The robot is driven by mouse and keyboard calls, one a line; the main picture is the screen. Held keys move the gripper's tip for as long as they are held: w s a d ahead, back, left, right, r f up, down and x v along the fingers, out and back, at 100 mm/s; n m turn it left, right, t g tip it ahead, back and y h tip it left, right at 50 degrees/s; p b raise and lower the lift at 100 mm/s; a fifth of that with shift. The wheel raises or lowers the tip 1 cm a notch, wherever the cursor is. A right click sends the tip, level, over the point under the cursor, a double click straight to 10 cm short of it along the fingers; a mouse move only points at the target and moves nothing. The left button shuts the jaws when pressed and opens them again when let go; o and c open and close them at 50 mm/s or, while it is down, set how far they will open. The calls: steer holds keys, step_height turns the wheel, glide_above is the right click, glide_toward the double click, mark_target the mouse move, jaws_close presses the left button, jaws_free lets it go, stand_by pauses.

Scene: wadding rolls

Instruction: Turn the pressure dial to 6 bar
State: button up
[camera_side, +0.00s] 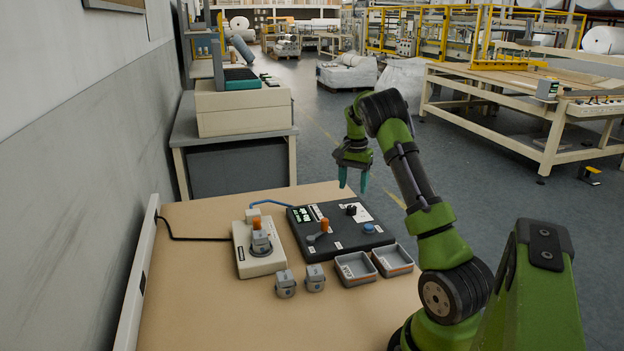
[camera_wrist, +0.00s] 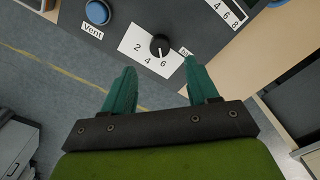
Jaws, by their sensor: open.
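The pressure dial (camera_side: 351,210) is a small black knob on the dark control panel (camera_side: 345,240). In the wrist view the dial (camera_wrist: 160,45) sits on a white plate (camera_wrist: 140,50) marked 2, 4 and 6, with a label partly hidden by a finger. A small light mark shows on the knob, but I cannot tell surely which number it points to. My gripper (camera_side: 353,184) hangs above the panel's far right part, fingers down, near the dial. In the wrist view my gripper (camera_wrist: 160,68) is open and empty, and the dial shows just beyond and between its fingertips.
Two grey pots (camera_side: 286,284) and two open trays (camera_side: 393,261) stand in front. The bench's near left is clear.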

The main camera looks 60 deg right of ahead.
step_height(320, 180, up, 9)
steer(key=shift+r, duration=0.2)
stand_by(0.3)
